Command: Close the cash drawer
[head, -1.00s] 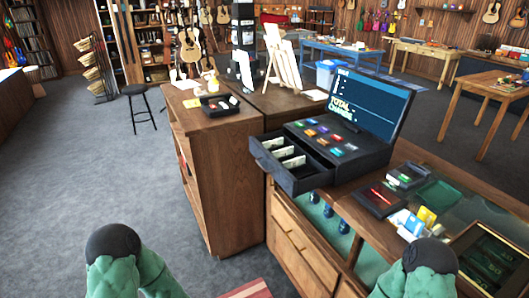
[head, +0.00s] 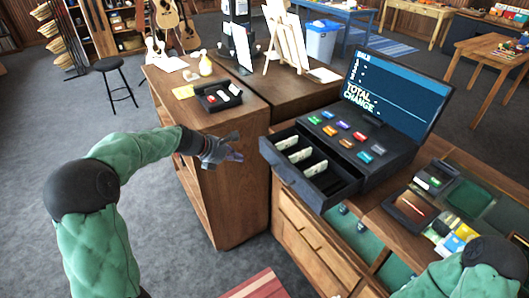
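The black cash drawer (head: 288,174) stands pulled out from under the register (head: 350,130), toward the lower left of the head view. Banknotes lie in its compartments. The register's screen is lit and reads "TOTAL" and "CHANGE". My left gripper (head: 236,148) is left of the drawer front, in front of the wooden cabinet's side. Its dark fingers look spread, with nothing between them, and it is apart from the drawer. My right arm shows at the lower right, but its gripper is out of view.
A wooden cabinet (head: 228,190) stands left of the drawer, with a small black tray (head: 218,97) on top. A glass-topped counter (head: 490,190) at the right holds a card terminal and small boxes. A black stool (head: 108,66) stands far left. Grey floor is clear at the left.

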